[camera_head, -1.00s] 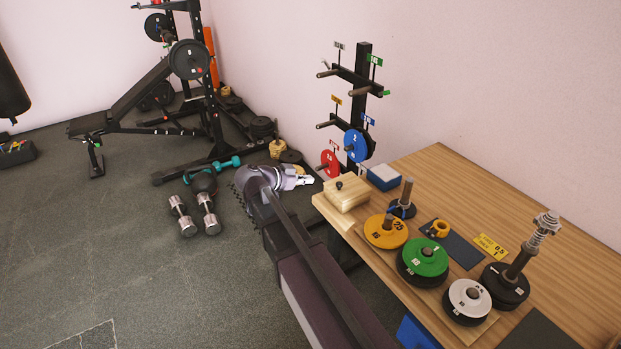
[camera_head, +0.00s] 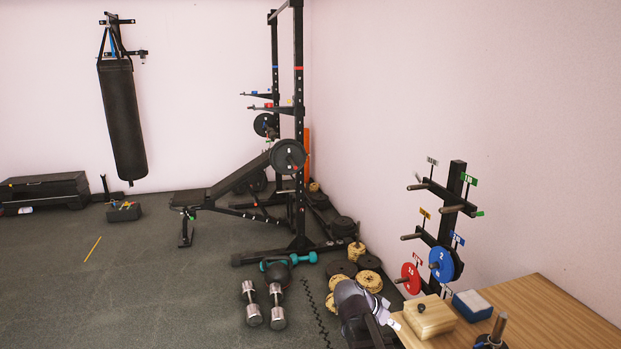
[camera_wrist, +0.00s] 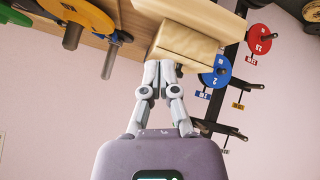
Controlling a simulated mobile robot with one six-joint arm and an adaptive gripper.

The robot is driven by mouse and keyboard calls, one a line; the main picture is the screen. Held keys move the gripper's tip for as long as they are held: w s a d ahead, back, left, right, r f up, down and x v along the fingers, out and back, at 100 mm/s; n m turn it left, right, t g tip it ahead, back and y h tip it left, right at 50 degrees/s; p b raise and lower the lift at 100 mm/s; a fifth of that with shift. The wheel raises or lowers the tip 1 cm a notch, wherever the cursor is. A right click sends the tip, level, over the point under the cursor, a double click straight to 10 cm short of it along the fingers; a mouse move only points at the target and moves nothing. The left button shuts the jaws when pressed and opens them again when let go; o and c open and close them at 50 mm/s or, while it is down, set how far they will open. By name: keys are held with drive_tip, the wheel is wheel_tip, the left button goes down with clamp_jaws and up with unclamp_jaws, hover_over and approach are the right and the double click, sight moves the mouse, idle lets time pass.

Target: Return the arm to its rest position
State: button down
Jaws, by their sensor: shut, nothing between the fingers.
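My gripper (camera_head: 390,322) is at the lower right of the head view, beside the front left corner of the wooden table (camera_head: 545,305). In the wrist view its slim grey fingers (camera_wrist: 164,68) are together with nothing between them. A pale wooden box (camera_head: 430,317) with a dark knob stands on the table corner, just right of my gripper in the head view. It also shows past the fingertips in the wrist view (camera_wrist: 185,45). I cannot tell the exact gap between them.
A plate rack (camera_head: 446,225) holding a blue plate (camera_head: 442,265) and a red plate (camera_head: 411,279) stands behind the table. A blue and white block (camera_head: 472,304) lies by the box. Dumbbells (camera_head: 276,305) and stacked plates (camera_head: 369,281) lie on the floor. Open floor spreads left.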

drive_tip(key=s+a+f+n+g+y, duration=0.1)
drive_tip(key=s+a+f+n+y, duration=0.1)
drive_tip(key=s+n+y, duration=0.2)
drive_tip(key=s+a+f+n+y+p, duration=0.1)
drive_tip(key=s+a+f+n+y, duration=0.1)
drive_tip(key=s+n+y, duration=0.3)
drive_tip(key=shift+s+a+n+g, duration=0.4)
drive_tip(key=shift+s+a+n, duration=0.35)
drive_tip(key=shift+s, duration=0.25)
drive_tip(key=shift+f, duration=0.1)
